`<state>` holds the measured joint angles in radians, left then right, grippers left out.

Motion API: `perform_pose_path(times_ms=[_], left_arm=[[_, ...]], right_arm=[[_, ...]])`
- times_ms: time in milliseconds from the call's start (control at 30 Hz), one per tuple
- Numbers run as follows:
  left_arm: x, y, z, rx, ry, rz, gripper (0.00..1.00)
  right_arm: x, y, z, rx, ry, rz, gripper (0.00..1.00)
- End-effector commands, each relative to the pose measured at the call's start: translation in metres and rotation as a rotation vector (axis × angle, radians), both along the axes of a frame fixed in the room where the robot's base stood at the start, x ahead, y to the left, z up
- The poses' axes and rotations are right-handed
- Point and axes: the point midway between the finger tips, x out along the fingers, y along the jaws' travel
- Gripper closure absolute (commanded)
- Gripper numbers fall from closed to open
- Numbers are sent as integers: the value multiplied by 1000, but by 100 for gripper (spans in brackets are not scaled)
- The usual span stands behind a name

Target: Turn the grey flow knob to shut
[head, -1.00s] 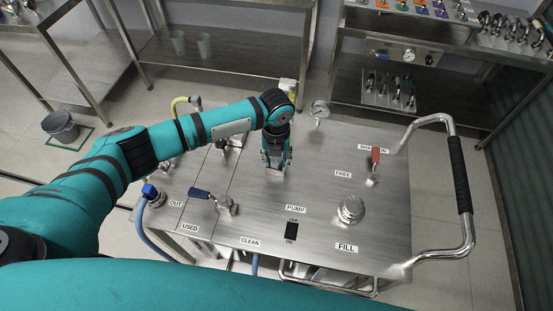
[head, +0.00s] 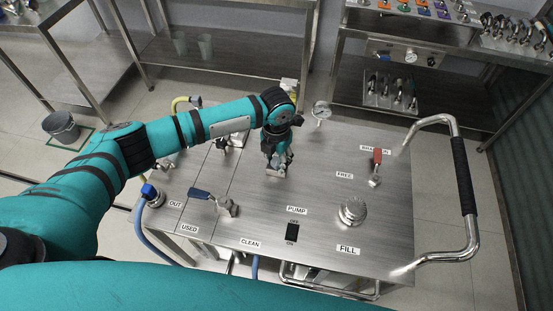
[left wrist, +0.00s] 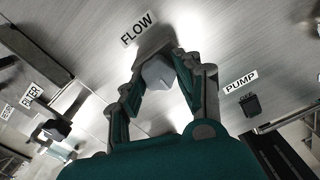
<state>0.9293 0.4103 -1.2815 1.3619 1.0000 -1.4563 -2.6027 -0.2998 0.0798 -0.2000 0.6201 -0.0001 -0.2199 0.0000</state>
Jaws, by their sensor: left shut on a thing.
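The grey flow knob (left wrist: 157,73) shows in the left wrist view between my left gripper's fingers, just below the FLOW label (left wrist: 137,29). My left gripper (left wrist: 158,62) is shut on the knob, with a finger at each side of it. In the head view my left gripper (head: 276,168) points down at the skid's steel top (head: 320,180), and it hides most of the knob. How far the knob is turned cannot be made out. My right gripper is in neither view.
A blue-handled valve (head: 213,201), a black pump switch (head: 292,231), a round fill cap (head: 352,211) and a red-handled valve (head: 376,166) stand on the top. A gauge (head: 321,110) is at the back edge. A tubular handle (head: 462,180) rises at the right.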

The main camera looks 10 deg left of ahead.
Motion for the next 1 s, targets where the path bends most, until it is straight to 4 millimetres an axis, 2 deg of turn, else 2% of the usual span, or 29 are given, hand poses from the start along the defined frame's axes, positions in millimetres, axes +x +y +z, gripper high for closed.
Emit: perform_pose_path(times_ms=[300,333,500,833,1000], left_arm=[[1,0,1,0,-3,-4,99],[1,0,1,0,-3,-3,65],[1,0,1,0,-1,-3,44],[0,0,4,-1,-2,-2,44],[1,0,28,-2,-5,-4,44]], right_arm=[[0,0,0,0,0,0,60],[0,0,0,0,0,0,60],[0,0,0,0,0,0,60],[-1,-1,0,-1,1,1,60],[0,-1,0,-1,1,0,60]])
